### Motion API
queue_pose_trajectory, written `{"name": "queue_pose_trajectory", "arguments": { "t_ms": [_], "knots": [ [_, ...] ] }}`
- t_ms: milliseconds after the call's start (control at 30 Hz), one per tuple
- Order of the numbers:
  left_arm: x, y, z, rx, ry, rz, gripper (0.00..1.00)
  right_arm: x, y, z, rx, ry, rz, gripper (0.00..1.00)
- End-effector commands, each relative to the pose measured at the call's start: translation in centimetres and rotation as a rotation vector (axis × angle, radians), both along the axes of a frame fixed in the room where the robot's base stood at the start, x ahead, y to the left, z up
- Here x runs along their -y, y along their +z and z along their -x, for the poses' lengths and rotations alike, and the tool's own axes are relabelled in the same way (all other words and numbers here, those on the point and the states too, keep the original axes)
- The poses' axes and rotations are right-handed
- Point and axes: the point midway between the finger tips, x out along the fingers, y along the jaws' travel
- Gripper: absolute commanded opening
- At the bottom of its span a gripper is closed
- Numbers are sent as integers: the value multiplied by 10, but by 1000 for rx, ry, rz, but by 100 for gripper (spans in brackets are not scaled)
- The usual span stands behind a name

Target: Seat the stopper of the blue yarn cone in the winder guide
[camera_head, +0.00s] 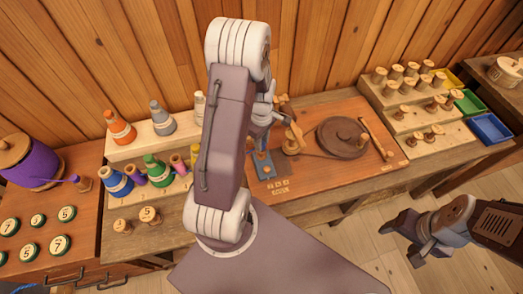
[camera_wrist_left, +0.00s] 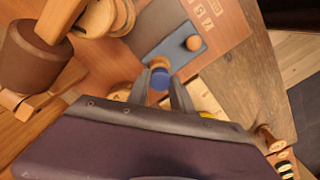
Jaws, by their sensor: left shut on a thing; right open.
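My left gripper (camera_wrist_left: 160,85) is shut on a small stopper (camera_wrist_left: 160,77) with a blue end and a wooden part beyond it. It is over the near end of a blue-grey plate (camera_wrist_left: 170,34); I cannot tell whether the stopper touches it. A wooden ball (camera_wrist_left: 193,43) sits on that plate. In the head view the plate (camera_head: 263,167) lies on the winder board, and my left arm hides part of the area. A wooden guide post (camera_head: 292,138) stands beside it. The blue yarn cone (camera_head: 115,182) stands on the left rack. My right gripper (camera_head: 403,238) is open and empty, off the bench's front.
A dark round turntable (camera_head: 343,138) with a wooden lever is right of the plate. A stepped rack of wooden spools (camera_head: 405,95) and coloured trays (camera_head: 489,128) stand at the right. Other cones and a purple yarn pot (camera_head: 35,165) are at the left.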

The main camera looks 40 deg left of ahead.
Motion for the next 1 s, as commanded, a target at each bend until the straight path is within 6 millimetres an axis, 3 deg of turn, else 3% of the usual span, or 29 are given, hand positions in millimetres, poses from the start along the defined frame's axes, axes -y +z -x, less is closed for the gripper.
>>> {"name": "queue_pose_trajectory", "arguments": {
  "t_ms": [367, 400, 467, 700, 767, 1000],
  "knots": [
    [0, -17, 0, 1, 0, 0, 0, 0, -13, 0, 0, 0, 0, 66],
    [0, -15, 0, 1, 0, 0, 38, 0, -11, 0, 0, 0, 0, 66],
    [0, -15, 0, 1, 0, 0, 53, 0, -10, 0, 0, 0, 0, 66],
    [0, -15, 0, 1, 0, 0, 53, 0, -10, 0, 0, 0, 0, 66],
    [0, -15, 0, 0, 0, 0, 69, 0, -10, 0, 0, 0, 0, 66],
    [0, -15, 0, 0, 0, 0, 71, 0, -10, 0, 0, 0, 0, 66]
  ]
}}
